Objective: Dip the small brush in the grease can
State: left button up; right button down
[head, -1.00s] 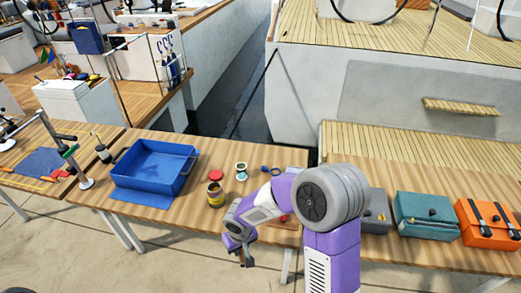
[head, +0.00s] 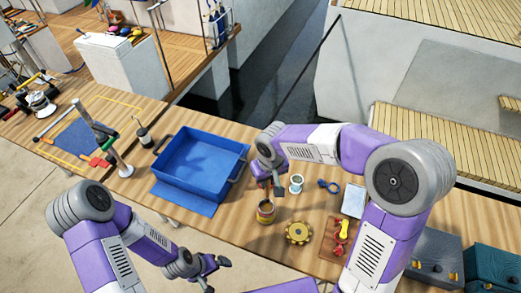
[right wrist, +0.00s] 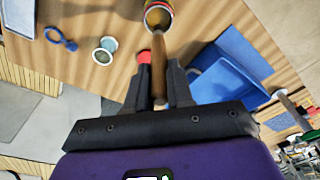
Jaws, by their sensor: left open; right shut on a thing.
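The grease can (head: 265,211), a small open tin with a yellowish body, stands on the wooden table right of the blue tray. It also shows at the top of the right wrist view (right wrist: 158,18). My right gripper (head: 278,190) is just behind and above the can in the head view. It is shut on the small brush, whose wooden handle (right wrist: 158,70) points toward the can in the right wrist view. The bristles are not visible, and I cannot tell whether they are inside the can. My left gripper (head: 214,272) is open and empty at the table's front edge.
A blue tray (head: 182,193) stands left of the can. A board with red and yellow items (head: 342,235) is at right.

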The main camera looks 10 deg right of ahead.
aim_at(267, 190)
jog(key=shift+w+a+r, duration=0.1)
jog(key=shift+w+r, duration=0.1)
jog(key=shift+w, duration=0.15)
jog(key=shift+s+f+b, duration=0.45)
jog(key=shift+f+b, duration=0.1)
pick_arm(q)
jog(key=shift+w+f+b, duration=0.1)
jog(key=shift+f+b, duration=1.6)
jog(key=shift+f, duration=0.4)
pick_arm(e)
jog(key=shift+w+f, duration=0.15)
jog(key=shift+f, duration=2.2)
pick_arm(q)
jog(key=shift+f+b, duration=0.6)
pick_arm(e)
jog(key=shift+f, duration=0.6)
jog(key=shift+r, duration=0.1)
pick_arm(q)
notch_tip(267, 190, up, 5)
jog(key=p, duration=0.5)
pick_arm(e)
notch_tip(267, 190, up, 7)
